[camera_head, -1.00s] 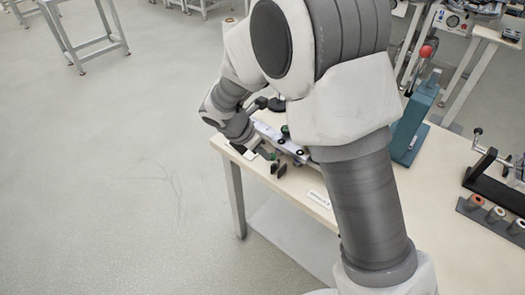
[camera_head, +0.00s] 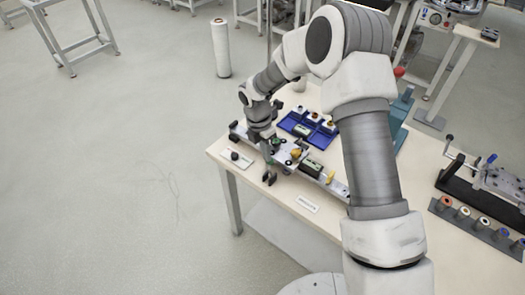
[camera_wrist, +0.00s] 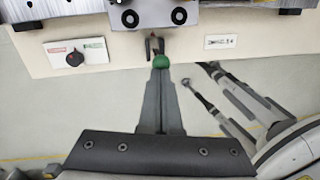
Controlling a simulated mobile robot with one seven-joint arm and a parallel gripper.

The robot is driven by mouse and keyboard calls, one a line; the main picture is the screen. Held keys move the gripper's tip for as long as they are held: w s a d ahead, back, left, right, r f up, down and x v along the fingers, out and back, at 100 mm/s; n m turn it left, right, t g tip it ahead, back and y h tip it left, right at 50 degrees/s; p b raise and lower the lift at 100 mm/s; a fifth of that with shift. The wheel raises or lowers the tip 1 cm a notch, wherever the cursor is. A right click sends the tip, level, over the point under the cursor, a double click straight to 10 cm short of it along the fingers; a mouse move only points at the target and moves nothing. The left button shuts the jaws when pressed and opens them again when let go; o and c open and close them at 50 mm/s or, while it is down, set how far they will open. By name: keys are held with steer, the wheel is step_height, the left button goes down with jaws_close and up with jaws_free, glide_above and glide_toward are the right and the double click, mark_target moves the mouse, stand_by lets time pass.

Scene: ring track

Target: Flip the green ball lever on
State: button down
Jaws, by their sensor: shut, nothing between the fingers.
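The green ball (camera_wrist: 161,62) of the lever shows in the wrist view, just beyond my fingertips. A short dark fork-like piece (camera_wrist: 155,44) stands behind it by the table's front edge. My gripper (camera_wrist: 161,76) is shut and empty, its dark fingers pointing at the ball; the ball seems to touch or nearly touch the tips, but I cannot tell which. In the head view my gripper (camera_head: 268,162) reaches down at the front of the fixture on the table. The lever's exact angle is partly hidden there by my gripper.
A red-and-green label plate with a dark knob (camera_wrist: 75,58) lies left of the lever, and a white label (camera_wrist: 221,42) lies right. Behind are a metal fixture (camera_wrist: 154,14) and a blue tray (camera_head: 292,124). Open floor lies in front of the table.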

steer(key=shift+w+d, duration=0.15)
steer(key=shift+w, duration=0.1)
steer(key=shift+r+p, duration=0.6)
steer(key=shift+r, duration=0.25)
steer(key=s+a+r, duration=0.1)
steer(key=a+r, duration=0.2)
steer(key=r, duration=0.9)
steer(key=shift+r, duration=0.3)
steer(key=shift+r, duration=0.1)
